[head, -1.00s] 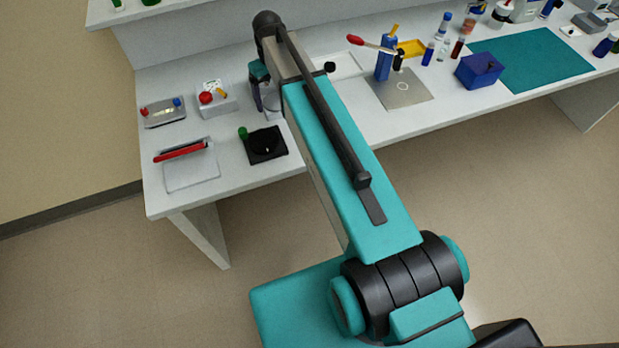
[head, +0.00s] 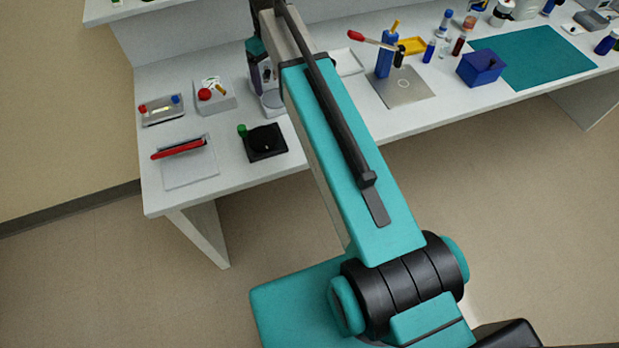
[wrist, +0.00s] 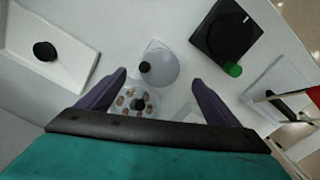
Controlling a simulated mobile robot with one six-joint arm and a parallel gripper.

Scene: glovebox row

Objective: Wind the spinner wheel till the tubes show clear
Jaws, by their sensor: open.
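The spinner wheel (wrist: 165,72) is a pale grey round disc with a black knob (wrist: 145,67) near its left edge, in the wrist view. Just below it is a round holder with several brownish and pale tubes (wrist: 122,100) around a black hub; whether the tubes are clear is too small to tell. My gripper (wrist: 160,76) is open, with a purple finger on each side of the wheel and knob, and nothing visible between the tips. The height gap is unclear. In the head view the wheel (head: 272,103) is partly hidden by my arm.
A black box with a green knob (head: 265,142) stands close by. A white tray with a red bar (head: 180,150), a box with a red button (head: 213,95) and a grey unit (head: 162,110) lie left. A blue box (head: 480,68) stands right.

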